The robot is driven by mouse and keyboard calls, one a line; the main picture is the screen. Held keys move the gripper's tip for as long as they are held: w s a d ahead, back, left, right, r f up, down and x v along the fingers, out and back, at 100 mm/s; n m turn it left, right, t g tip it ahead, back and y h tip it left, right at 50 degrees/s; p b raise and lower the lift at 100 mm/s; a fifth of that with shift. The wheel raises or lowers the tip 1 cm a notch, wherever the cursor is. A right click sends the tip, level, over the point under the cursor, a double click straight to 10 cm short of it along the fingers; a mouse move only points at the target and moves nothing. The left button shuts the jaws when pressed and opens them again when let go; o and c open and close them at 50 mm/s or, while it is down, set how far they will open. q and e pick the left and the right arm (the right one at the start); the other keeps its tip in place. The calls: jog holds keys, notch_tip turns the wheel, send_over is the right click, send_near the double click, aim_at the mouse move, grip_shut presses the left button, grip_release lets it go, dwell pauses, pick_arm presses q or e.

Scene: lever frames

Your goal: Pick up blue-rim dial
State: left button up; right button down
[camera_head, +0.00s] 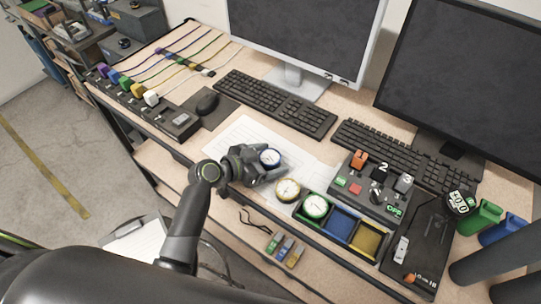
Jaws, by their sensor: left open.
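The blue-rim dial (270,157) has a white face and lies on the paper sheets in the middle of the desk. My left gripper (266,166) is open and right at the dial, with its fingers beside it. The picture is too small to tell whether the fingers touch it. A yellow-rim dial (288,190) lies just to the lower right. A green-rim dial (315,206) sits in the green compartment of a tray. The tray's blue compartment (343,222) and yellow compartment (368,239) look empty. My right gripper is not in view.
Keyboards (275,103), a mouse (207,103) and two monitors (300,35) stand behind. A plug panel (165,116) is at left. Small coloured blocks (285,249) lie below the tray.

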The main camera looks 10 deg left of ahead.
aim_at(267, 157)
pick_arm(q)
jog(key=shift+w+d+f, duration=0.15)
jog(key=shift+w+d, duration=0.05)
jog(key=shift+w, duration=0.05)
jog(key=c, duration=1.1)
notch_tip(267, 157, up, 10)
jog(key=shift+b, duration=0.7)
jog(key=shift+s+a, duration=0.2)
jog(key=shift+a, duration=0.3)
jog(key=shift+s+a+r+m+g+h+b, duration=0.25)
jog(key=shift+s+a+r+m+b, duration=0.25)
jog(key=shift+s+a, duration=1.1)
jog(key=shift+s+a+r+m+g+h+b, duration=0.25)
jog(key=shift+s+a+r, duration=0.65)
jog(key=shift+s, duration=1.25)
jog(key=shift+s+a+r+m+g+h+b, duration=0.35)
jog(key=shift+s+a+b, duration=0.25)
jog(key=shift+s+a, duration=1.1)
